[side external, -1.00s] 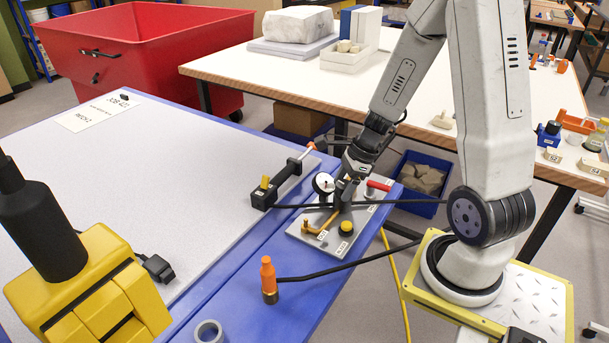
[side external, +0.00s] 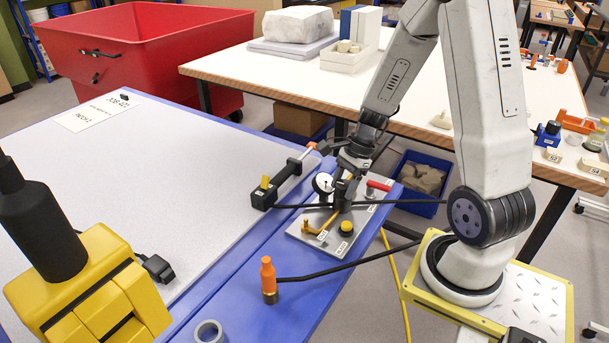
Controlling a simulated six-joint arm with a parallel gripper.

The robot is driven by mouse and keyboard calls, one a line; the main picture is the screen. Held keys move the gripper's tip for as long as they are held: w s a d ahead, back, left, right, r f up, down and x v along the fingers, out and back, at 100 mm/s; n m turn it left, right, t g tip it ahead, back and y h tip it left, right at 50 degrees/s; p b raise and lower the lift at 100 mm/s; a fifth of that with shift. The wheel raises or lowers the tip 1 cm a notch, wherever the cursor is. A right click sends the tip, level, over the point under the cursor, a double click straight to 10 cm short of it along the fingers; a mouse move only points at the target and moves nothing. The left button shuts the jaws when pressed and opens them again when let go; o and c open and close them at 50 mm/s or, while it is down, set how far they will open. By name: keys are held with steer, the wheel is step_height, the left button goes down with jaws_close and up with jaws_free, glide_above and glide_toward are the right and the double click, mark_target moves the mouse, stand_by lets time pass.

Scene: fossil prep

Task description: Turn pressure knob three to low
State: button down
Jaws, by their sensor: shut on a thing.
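A grey control plate (side external: 310,240) lies on the blue bench edge. It carries a round white gauge (side external: 323,183), a yellow knob (side external: 346,228), a red handle (side external: 379,185) and an orange-brown lever (side external: 318,225). My gripper (side external: 342,203) points down over the middle of the plate, right of the gauge. It is shut on a part at the plate that its fingers mostly hide; I cannot tell if this is knob three. Small white labels on the plate are too small to read, so the low mark cannot be made out.
Thin black hoses (side external: 350,267) run across the plate and the bench front. An orange-topped tool (side external: 268,279) stands nearer. The pale grey bench top (side external: 150,190) is mostly clear.

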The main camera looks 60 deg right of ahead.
steer(key=shift+c, duration=1.8)
jaws_free()
